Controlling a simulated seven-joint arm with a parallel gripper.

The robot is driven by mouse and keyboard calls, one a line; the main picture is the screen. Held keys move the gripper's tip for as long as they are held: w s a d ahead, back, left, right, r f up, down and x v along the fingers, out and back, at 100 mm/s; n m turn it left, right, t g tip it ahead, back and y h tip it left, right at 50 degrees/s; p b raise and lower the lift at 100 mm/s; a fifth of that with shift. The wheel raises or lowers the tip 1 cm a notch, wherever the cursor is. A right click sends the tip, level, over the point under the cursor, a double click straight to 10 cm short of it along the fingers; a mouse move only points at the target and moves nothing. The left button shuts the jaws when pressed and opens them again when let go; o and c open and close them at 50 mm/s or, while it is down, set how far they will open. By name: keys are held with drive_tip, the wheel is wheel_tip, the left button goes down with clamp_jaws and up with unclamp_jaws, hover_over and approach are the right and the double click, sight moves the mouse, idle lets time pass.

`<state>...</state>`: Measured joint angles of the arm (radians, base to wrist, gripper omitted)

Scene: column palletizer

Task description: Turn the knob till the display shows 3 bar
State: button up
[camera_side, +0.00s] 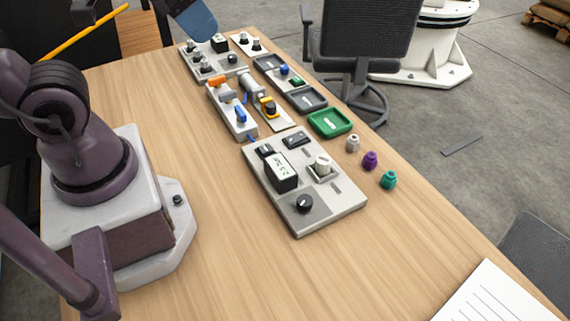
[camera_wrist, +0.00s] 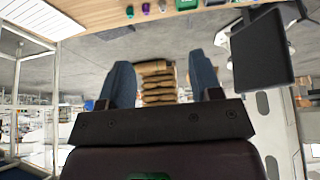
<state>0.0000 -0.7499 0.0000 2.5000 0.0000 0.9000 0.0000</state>
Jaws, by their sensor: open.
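A grey panel (camera_side: 333,207) lies on the table in the side view. It carries a black round knob (camera_side: 304,203) near its front corner and a black box with a lit display (camera_side: 281,171). The display's digits are too small to read surely. A pale knob (camera_side: 323,163) stands on the same panel. One blue finger of my gripper (camera_side: 192,18) shows at the top edge, far from this panel. In the wrist view my gripper (camera_wrist: 160,85) is open, with nothing between its fingers; the panel is not in that view.
Other panels (camera_side: 232,110) with switches and levers line the table behind. A green tray (camera_side: 331,123), a purple piece (camera_side: 370,160) and a teal piece (camera_side: 389,180) lie along the right edge. A chair (camera_side: 362,45) stands beyond. The table's front is clear apart from paper (camera_side: 490,298).

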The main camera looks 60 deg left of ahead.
drive_tip(key=shift+c, duration=0.2)
idle(0.3)
drive_tip(key=shift+d, duration=0.1)
drive_tip(key=shift+c, duration=1.2)
drive_tip(key=n+g, duration=0.5)
drive_tip(key=g, duration=0.1)
approach(305, 199)
wheel_tip(305, 199, down, 9)
drive_tip(key=shift+s+f, duration=0.15)
drive_tip(key=shift+c, duration=0.2)
